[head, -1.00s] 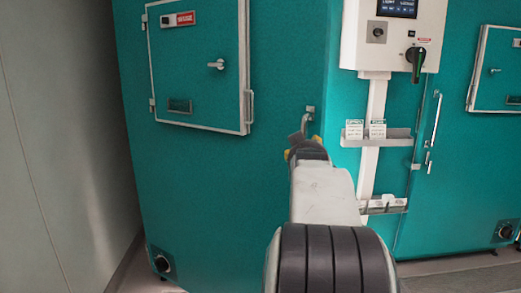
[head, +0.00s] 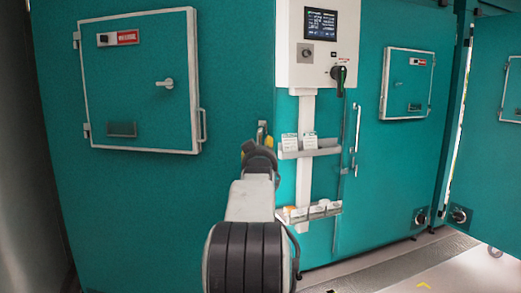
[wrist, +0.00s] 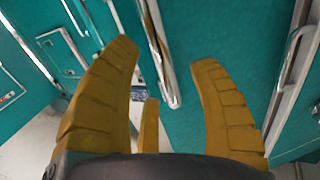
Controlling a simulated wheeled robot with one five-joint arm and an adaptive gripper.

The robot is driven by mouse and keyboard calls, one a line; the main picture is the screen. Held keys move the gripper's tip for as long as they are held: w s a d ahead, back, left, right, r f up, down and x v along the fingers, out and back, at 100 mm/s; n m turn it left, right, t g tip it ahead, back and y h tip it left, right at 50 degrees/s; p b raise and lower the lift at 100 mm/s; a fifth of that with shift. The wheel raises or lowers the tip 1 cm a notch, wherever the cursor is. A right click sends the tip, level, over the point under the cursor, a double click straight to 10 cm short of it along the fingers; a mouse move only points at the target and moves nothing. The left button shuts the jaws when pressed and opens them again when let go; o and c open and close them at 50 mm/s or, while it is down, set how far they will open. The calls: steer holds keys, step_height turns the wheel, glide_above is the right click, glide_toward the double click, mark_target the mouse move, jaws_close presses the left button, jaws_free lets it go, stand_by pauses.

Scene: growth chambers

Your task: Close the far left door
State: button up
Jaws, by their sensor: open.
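The far left door is a large teal panel (head: 225,180) filling the left of the head view. It carries a white-framed hatch (head: 140,80). A small handle (head: 262,130) sits near its right edge. I cannot tell if this door is ajar or flush. My gripper (head: 258,150) shows in the head view in front of the door's right edge, close below that handle; contact cannot be told. In the wrist view my gripper (wrist: 165,55) has its yellow fingers spread, with nothing held between them. The lower part of the door is partly hidden by my arm.
A white control box (head: 317,45) stands right of the door, above shelves (head: 310,150) with small cards. Another teal door (head: 385,170) with a long handle (head: 350,140) is further right. A teal door (head: 490,130) stands out at far right. Floor is free at lower right.

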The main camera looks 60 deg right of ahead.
steer(key=shift+x, duration=1.3)
steer(key=shift+c, duration=0.2)
jaws_close()
